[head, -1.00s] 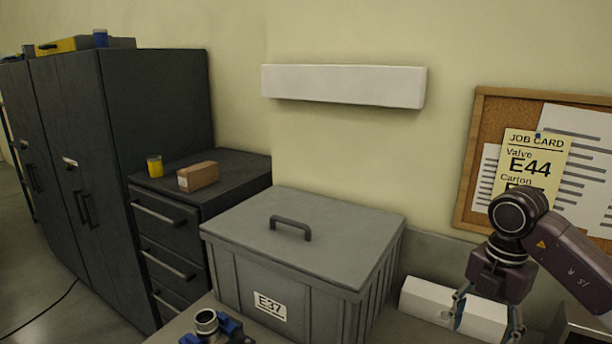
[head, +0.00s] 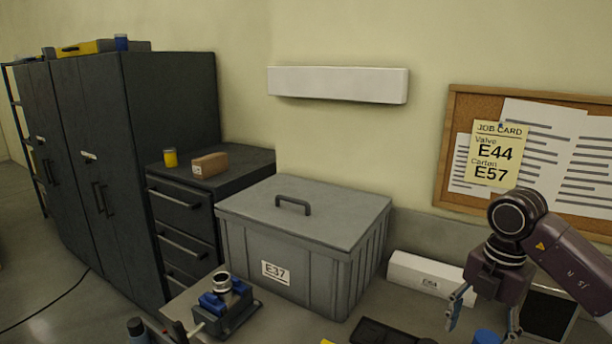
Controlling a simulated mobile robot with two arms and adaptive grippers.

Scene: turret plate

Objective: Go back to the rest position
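My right gripper (head: 484,318) hangs at the lower right of the head view, fingers pointing down. My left gripper does not show. The job card (head: 495,154) on the cork board (head: 452,130) reads Valve E44, Carton E57.
A lidded grey bin (head: 330,208) marked E37 stands on the bench. A blue fixture with a round metal part (head: 222,282) is at its front left. A dark drawer cabinet (head: 185,215) bears a brown box (head: 210,164) and a yellow can (head: 170,157). Tall dark cabinets (head: 175,110) stand left.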

